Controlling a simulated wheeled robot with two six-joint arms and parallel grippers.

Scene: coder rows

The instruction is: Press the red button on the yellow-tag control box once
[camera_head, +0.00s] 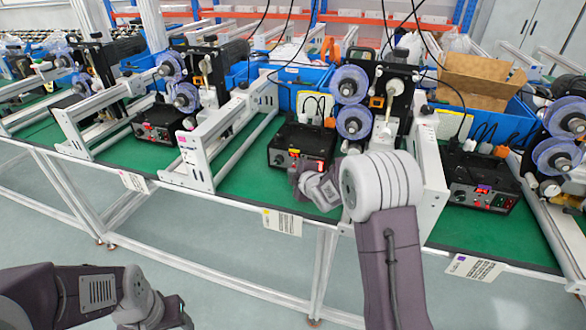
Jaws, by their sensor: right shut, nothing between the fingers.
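The control box (303,140) is a black case on the green bench top in the middle of the view. A paper tag (282,221) with a yellow mark hangs on the bench edge below it. My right gripper (300,174) is shut and empty, right in front of this panel. It covers the panel's lower right part, and I cannot make out the red button or tell whether the gripper touches the box. My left gripper (172,314) is low at the bottom left, away from the bench; its fingers are unclear.
Similar black boxes stand at left (158,124) and right (482,181), with their own tags below. White metal frames (200,160) and blue reels (352,122) flank the middle box. Blue bins and a cardboard box (478,80) stand behind. Floor before the bench is clear.

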